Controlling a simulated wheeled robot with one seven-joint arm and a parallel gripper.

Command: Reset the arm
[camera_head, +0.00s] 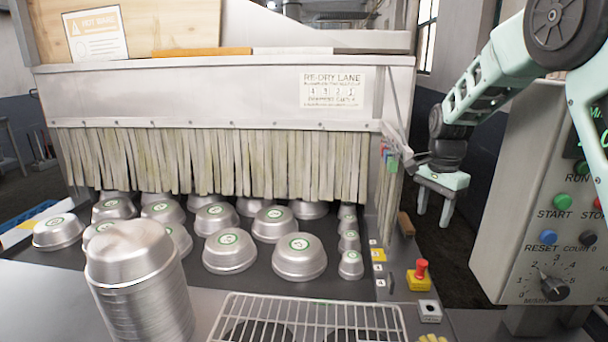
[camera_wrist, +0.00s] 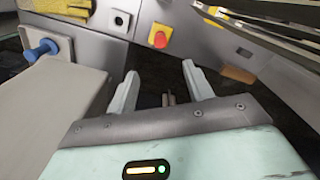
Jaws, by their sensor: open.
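My gripper (camera_head: 433,204) hangs from my pale green arm at the right of the head view, in the gap between the drying machine and the control box. Its two fingers point down, apart and empty. In the wrist view the gripper (camera_wrist: 157,85) also shows open, with nothing between its fingers. Upside-down metal pans (camera_head: 300,258) with green labels lie on the dark belt under the strip curtain (camera_head: 220,165). A tall stack of nested pans (camera_head: 140,290) stands at the front left.
A control box (camera_head: 525,190) with buttons and a dial stands close right of the gripper.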

